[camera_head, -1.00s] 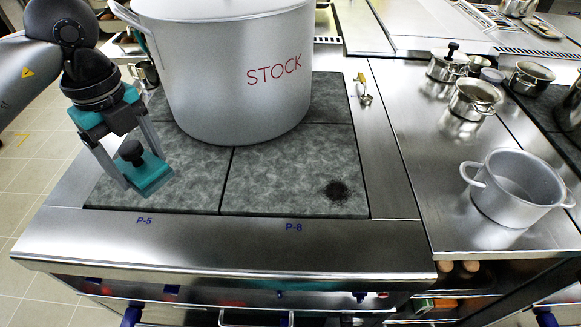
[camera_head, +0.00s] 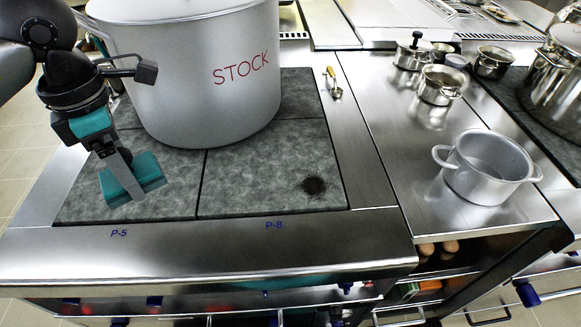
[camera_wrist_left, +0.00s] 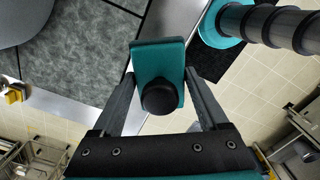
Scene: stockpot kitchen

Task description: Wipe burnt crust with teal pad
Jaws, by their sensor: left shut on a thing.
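The teal pad (camera_head: 147,172) is a block with a dark knob on top. My left gripper (camera_head: 130,165) is shut on it at the left of the cooktop, over plate P-5. In the left wrist view the pad (camera_wrist_left: 172,60) and its black knob (camera_wrist_left: 160,97) show between the fingers. I cannot tell whether the pad touches the plate. The burnt crust (camera_head: 313,185) is a dark round patch on plate P-8, well to the right of the pad. My right gripper is not in view.
A large pot marked STOCK (camera_head: 195,80) stands behind the pad, close to my left arm. Plate P-8 (camera_head: 240,180) is clear around the crust. A two-handled pot (camera_head: 487,165) stands on the right counter.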

